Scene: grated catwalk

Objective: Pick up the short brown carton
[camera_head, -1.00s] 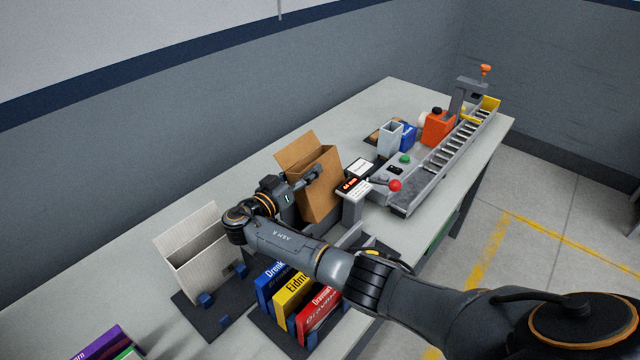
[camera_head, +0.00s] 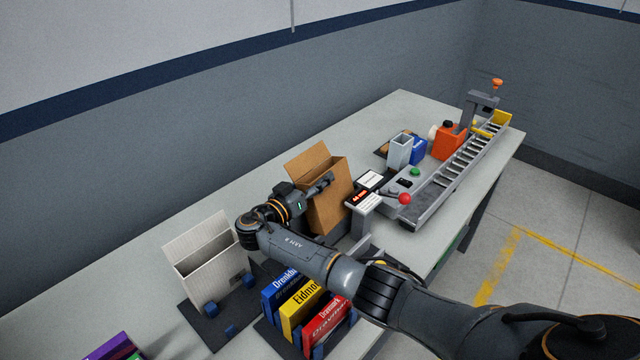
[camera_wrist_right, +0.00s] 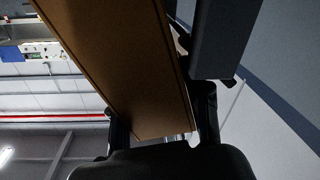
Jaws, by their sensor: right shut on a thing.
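The short brown carton (camera_head: 327,206) stands upright on the bench with its top flap open, in the middle of the head view. My right gripper (camera_head: 322,184) is shut on the carton's upper part from the left side. In the right wrist view the carton (camera_wrist_right: 120,60) fills the space between the fingers. The fingertips are partly hidden by the carton and the arm. My left gripper does not show.
A white carton (camera_head: 205,258) stands left on a dark holder. Several coloured boxes (camera_head: 305,308) stand in front, under my right arm. A roller conveyor (camera_head: 458,170) with a red knob (camera_head: 405,198) lies right. An orange container (camera_head: 449,143) and grey bin (camera_head: 399,152) stand behind it.

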